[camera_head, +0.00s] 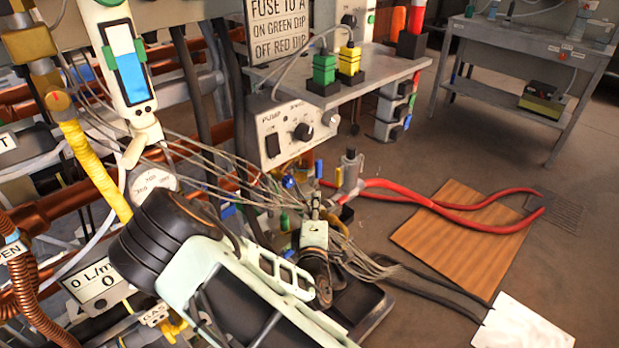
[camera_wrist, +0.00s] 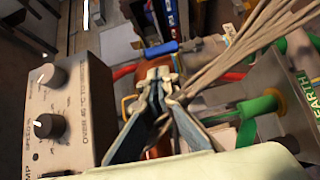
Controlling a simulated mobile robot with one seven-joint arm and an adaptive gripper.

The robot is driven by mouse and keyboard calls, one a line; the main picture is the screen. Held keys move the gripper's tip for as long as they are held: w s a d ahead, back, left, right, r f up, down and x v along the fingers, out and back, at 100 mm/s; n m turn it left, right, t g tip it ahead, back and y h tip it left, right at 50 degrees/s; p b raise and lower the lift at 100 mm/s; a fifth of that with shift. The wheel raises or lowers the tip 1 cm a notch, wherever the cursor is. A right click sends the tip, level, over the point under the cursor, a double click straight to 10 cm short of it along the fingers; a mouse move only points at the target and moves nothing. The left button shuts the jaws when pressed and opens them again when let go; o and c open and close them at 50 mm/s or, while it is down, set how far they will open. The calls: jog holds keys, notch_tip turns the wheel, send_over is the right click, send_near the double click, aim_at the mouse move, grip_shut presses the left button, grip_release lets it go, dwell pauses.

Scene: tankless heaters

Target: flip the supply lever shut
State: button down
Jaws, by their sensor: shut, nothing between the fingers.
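A long yellow lever (camera_head: 92,168) slants down to the right from a brass fitting with an orange-red cap at the left of the head view. I see no label naming it as the supply lever. It does not show clearly in the wrist view. My gripper (camera_wrist: 160,78) has its blue-grey fingers together and empty in the wrist view, close to a bundle of thin grey wires (camera_wrist: 245,45). In the head view the fingers are hard to pick out among wires and fittings, well to the right of the yellow lever.
A pump box (camera_head: 290,130) with knobs hangs under a grey shelf (camera_head: 370,70); it also shows in the wrist view (camera_wrist: 65,115). A white meter (camera_head: 128,70) and a round gauge (camera_head: 152,185) stand near the lever. Red hoses (camera_head: 450,200) cross the floor.

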aim_at(319, 169)
jog(key=shift+s+a+f+n, duration=0.1)
jog(key=shift+a+f+n, duration=0.05)
jog(key=shift+a+n, duration=0.2)
jog(key=w+b, duration=0.2)
jog(key=w, duration=0.8)
dwell(0.4)
jog(key=shift+w+d+r+p, duration=0.15)
jog(key=shift+r+p, duration=0.05)
jog(key=shift+p, duration=0.1)
